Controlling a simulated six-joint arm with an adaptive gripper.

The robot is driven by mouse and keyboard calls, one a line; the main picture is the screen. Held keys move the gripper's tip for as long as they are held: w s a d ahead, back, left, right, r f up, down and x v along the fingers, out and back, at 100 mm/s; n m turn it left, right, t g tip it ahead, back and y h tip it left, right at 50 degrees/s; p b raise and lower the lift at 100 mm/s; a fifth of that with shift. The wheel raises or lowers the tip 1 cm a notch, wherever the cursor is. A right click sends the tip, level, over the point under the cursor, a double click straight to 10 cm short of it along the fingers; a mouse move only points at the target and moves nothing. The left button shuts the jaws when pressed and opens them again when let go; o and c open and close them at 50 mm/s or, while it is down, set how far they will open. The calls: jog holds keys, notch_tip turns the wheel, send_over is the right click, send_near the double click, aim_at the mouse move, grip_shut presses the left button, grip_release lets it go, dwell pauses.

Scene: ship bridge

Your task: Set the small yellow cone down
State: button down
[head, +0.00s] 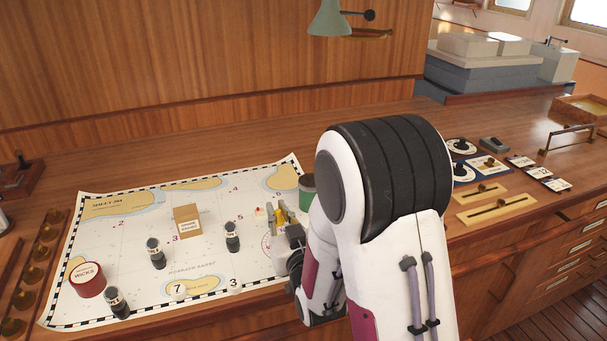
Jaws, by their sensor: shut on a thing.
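My gripper (279,220) is over the right part of the sea chart (130,238), its fingers pointing away from my arm. It is shut on the small yellow cone (281,206), of which only a little yellow shows between and above the fingers. The arm and fingers hide much of it. I cannot tell whether the cone touches the chart or hangs just above it.
A small pale piece with red (260,211) stands just left of the gripper. A green can (307,190) is close behind, partly hidden. Dark bottles (232,237), a cardboard box (187,220), a red tin (87,280) and numbered discs (179,290) stand on the chart.

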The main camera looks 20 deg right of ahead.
jog(key=s+d+r+m+h, duration=0.1)
jog(key=s+d, duration=0.1)
jog(key=d, duration=1.2)
jog(key=s+d+r+m+h, duration=0.1)
jog(key=s+d+r, duration=0.15)
jog(key=d, duration=1.15)
jog(key=a+n+y, duration=0.1)
jog(key=s+a+f+n+y, duration=0.1)
jog(key=a+y, duration=0.1)
jog(key=s+a+n+y, duration=0.1)
jog(key=a+n+y, duration=0.1)
jog(key=shift+f, duration=0.3)
jog(key=shift+f, duration=0.1)
jog(key=shift+f, duration=2.85)
